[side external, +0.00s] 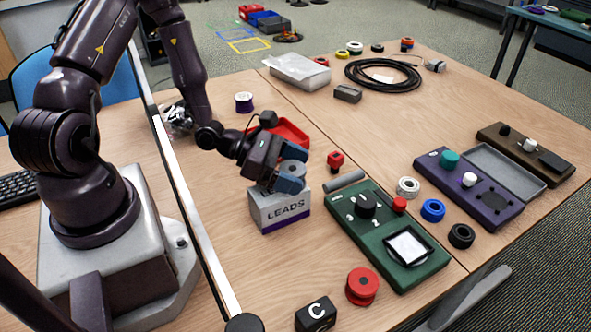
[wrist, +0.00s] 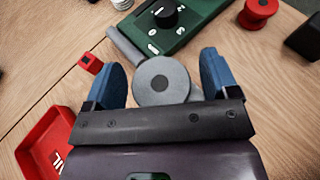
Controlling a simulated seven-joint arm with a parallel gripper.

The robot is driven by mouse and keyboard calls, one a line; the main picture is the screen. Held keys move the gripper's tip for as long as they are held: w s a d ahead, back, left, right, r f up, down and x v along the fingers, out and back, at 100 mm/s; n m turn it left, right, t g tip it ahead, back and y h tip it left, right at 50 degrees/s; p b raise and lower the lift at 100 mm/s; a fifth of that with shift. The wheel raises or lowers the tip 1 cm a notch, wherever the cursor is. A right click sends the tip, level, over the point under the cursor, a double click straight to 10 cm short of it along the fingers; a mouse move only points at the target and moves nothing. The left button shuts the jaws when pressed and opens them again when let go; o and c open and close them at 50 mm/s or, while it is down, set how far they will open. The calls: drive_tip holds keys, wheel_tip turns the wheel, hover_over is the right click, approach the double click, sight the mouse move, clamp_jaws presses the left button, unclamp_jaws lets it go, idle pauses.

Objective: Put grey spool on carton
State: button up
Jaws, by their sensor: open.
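The grey spool (side external: 292,167) sits at the top of the white and purple carton (side external: 280,213) marked LEADS. My gripper (side external: 289,174) is over the carton, with its blue fingers on either side of the spool. In the wrist view the grey spool (wrist: 161,78) lies between the two open fingers of my gripper (wrist: 163,78), with a visible gap to each finger. The spool appears upright, its round end facing the wrist camera. The fingers partly hide the spool and the carton's top in the side view, so the exact contact is hard to see.
A red tray (side external: 291,131) lies behind my gripper. A small red block (side external: 335,161), a grey cylinder (side external: 344,181) and a green device (side external: 388,236) are to the right. A red spool (side external: 362,286) and a black C block (side external: 316,314) stand in front.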

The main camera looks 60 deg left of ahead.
drive_tip(key=v, duration=0.4)
drive_tip(key=shift+s+a+r, duration=0.15)
drive_tip(key=shift+s+a, duration=0.1)
drive_tip(key=shift+s, duration=0.05)
drive_tip(key=shift+a, duration=0.15)
drive_tip(key=shift+a+m+g+y, duration=0.35)
drive_tip(key=shift+m+g+y, duration=0.2)
drive_tip(key=shift+m, duration=0.35)
drive_tip(key=w+a+r+m+g+y, duration=0.25)
drive_tip(key=a+m+y, duration=0.2)
drive_tip(key=m, duration=0.25)
wheel_tip(320, 180, up, 18)
drive_tip(key=m+g+y, duration=0.1)
drive_tip(key=m+y, duration=0.5)
drive_tip(key=m, duration=0.7)
hover_over(283, 164)
drive_tip(key=s+a, duration=0.3)
drive_tip(key=s, duration=0.3)
drive_tip(key=s+d+r+m+h, duration=0.3)
drive_tip(key=s+d+m, duration=0.3)
drive_tip(key=s, duration=0.1)
drive_tip(key=shift+r+m+g, duration=0.25)
drive_tip(key=shift+m+g, duration=0.05)
